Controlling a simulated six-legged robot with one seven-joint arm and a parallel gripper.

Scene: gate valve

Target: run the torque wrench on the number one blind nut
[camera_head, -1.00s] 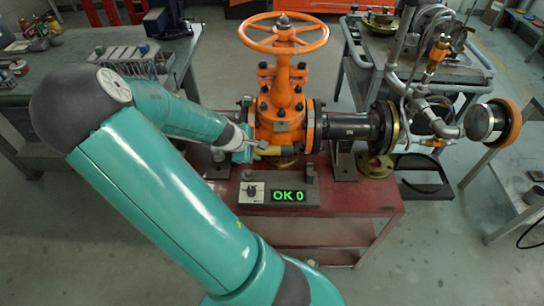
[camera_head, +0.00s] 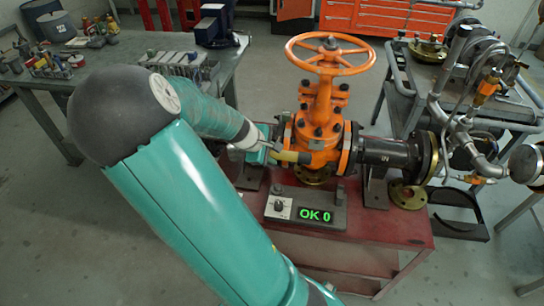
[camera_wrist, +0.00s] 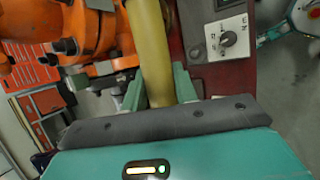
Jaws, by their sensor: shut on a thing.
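My gripper (camera_head: 268,152) is shut on the yellow handle of the torque wrench (camera_head: 290,156), at the left side of the orange gate valve (camera_head: 318,130). In the wrist view the yellow handle (camera_wrist: 152,50) runs upward between the two green fingers (camera_wrist: 158,88). The wrench's far end is out of that view, so its contact with a nut cannot be seen. Dark nuts (camera_wrist: 66,46) show on orange flange parts to the left of the handle. I cannot tell which is number one. A display (camera_head: 315,215) in front of the valve reads "OK 0" in green.
The valve and its dark pipe (camera_head: 388,153) stand on a red bench (camera_head: 395,232). A dial panel (camera_head: 279,208) sits beside the display, close to the wrench. A grey table (camera_head: 120,62) with tools is at left, a cart with pipework (camera_head: 470,130) at right.

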